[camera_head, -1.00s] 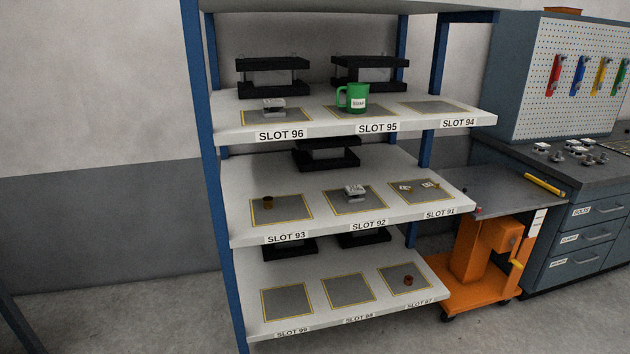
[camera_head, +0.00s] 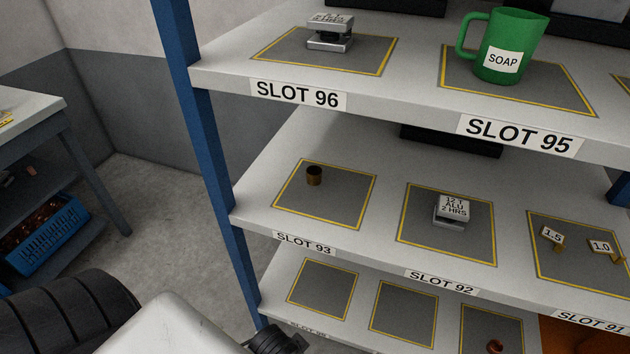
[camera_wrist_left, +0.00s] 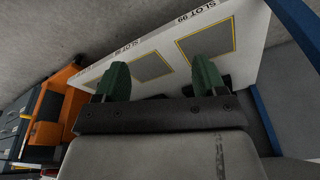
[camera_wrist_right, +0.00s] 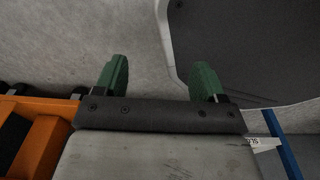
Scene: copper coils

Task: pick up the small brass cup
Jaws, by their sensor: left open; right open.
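Neither wrist view shows the cup. In the head view, part of my arm shows at the bottom left, but no fingertips are visible.
A metal block (camera_head: 452,209) sits on slot 92 and small numbered tags (camera_head: 552,238) on slot 91. A green SOAP mug (camera_head: 508,45) stands on the shelf above. A blue post (camera_head: 206,150) bounds the left side. A bench with a blue basket (camera_head: 45,235) is at far left.

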